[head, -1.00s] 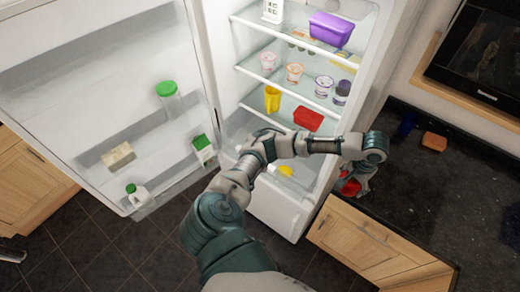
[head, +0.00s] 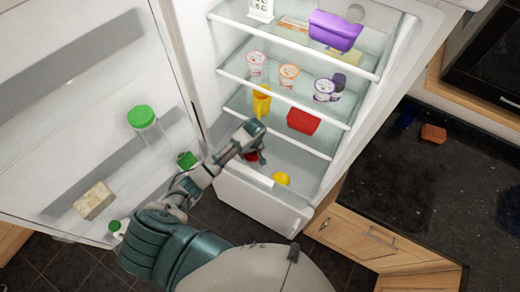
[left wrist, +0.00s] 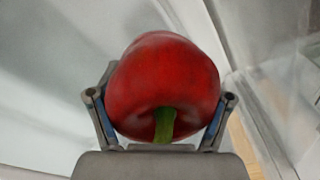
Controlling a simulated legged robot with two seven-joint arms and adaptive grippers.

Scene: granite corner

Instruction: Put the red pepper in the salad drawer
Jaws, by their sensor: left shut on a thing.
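The red pepper (left wrist: 165,85) fills the middle of the left wrist view, its green stem towards the camera. My left gripper (left wrist: 160,110) is shut on it, one finger on each side. In the head view the left gripper (head: 258,150) is at the open salad drawer (head: 258,195), over its left back part. Only a little of the pepper (head: 251,156) shows there, behind the gripper. I cannot tell if it touches the drawer. A yellow round item (head: 281,179) lies in the drawer to the right. My right gripper is not in view.
The fridge door (head: 85,110) stands open at the left, with bottles and a block on it. A dark counter (head: 430,190) is at the right.

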